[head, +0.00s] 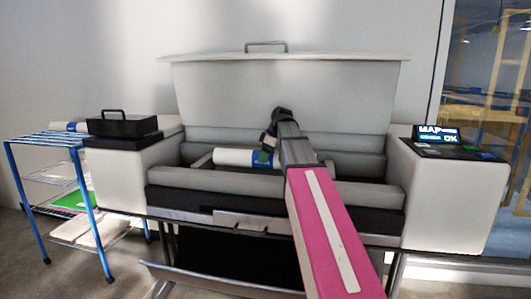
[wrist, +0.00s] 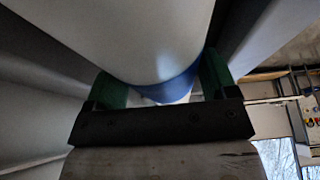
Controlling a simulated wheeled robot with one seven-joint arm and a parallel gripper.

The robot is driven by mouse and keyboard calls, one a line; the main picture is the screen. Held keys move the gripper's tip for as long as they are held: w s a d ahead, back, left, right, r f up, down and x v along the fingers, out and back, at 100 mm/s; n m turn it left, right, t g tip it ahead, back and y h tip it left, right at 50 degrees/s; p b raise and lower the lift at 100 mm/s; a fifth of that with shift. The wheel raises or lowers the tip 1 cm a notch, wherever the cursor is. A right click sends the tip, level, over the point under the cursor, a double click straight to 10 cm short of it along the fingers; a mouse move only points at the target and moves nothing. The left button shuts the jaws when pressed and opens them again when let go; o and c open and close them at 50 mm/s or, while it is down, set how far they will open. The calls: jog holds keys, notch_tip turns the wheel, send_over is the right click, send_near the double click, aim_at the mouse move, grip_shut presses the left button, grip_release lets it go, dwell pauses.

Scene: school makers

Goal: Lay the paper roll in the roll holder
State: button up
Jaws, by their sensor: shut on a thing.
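The paper roll (head: 233,157) is white with a blue band and lies roughly level across the open trough of the printer. The roll holder (head: 200,161) is this trough, below the raised lid. My gripper (head: 266,157) is at the blue-banded part of the roll, partly hidden by my arm. In the wrist view, the green fingers of my gripper (wrist: 163,88) stand on both sides of the roll (wrist: 130,35), shut on it near the blue band. The roll's right part is hidden by my arm; I cannot tell whether it touches the holder.
The raised lid (head: 285,95) stands behind the trough. A black box with a handle (head: 122,126) sits on the printer's left end, and a control panel (head: 437,136) on the right end. A blue-framed rack (head: 95,215) at left bears another roll (head: 68,127).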

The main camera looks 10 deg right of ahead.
jog(key=shift+f, duration=1.65)
jog(key=o, duration=1.5)
jog(key=shift+f, duration=0.1)
